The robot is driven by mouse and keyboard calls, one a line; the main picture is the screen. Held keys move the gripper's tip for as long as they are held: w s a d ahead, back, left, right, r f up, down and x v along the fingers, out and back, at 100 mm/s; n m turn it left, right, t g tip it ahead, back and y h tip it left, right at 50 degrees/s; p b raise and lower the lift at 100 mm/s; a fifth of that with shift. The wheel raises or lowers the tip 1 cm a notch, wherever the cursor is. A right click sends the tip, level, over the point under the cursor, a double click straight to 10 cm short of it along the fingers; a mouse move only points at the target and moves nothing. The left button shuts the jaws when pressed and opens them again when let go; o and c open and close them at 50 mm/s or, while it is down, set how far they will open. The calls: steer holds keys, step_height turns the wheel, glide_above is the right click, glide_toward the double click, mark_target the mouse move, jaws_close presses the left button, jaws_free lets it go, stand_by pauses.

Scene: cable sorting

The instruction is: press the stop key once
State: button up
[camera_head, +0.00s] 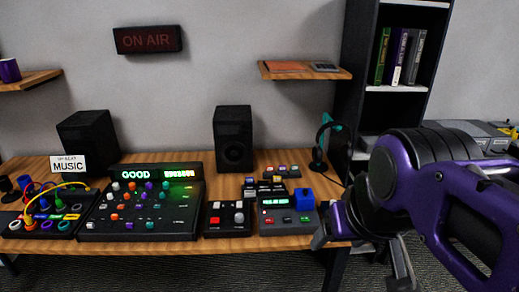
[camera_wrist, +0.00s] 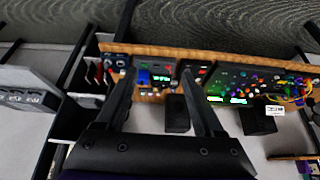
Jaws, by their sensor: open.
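No key is legibly marked stop. A small dark control box (camera_head: 228,230) on the desk bears a red key (camera_head: 214,220) and pale round controls. To its right is a box with a green display (camera_head: 275,202) and a blue block (camera_head: 304,199); the blue block also shows in the wrist view (camera_wrist: 143,77). Behind them a small panel has several coloured keys (camera_head: 282,170). My gripper (camera_head: 362,258) is at the desk's right front end, right of these boxes, its fingers apart and empty. In the wrist view the fingers (camera_wrist: 159,73) frame the display box, touching nothing that I can make out.
A large mixer (camera_head: 140,225) with a GOOD display and a cable patch box (camera_head: 40,222) fill the desk's left. Two black speakers (camera_head: 233,140) and a headphone stand (camera_head: 320,165) stand behind. A dark bookshelf (camera_head: 350,90) rises at right. The desk's front edge (camera_head: 180,248) is a narrow bare strip.

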jaws_close()
stand_by(1.4)
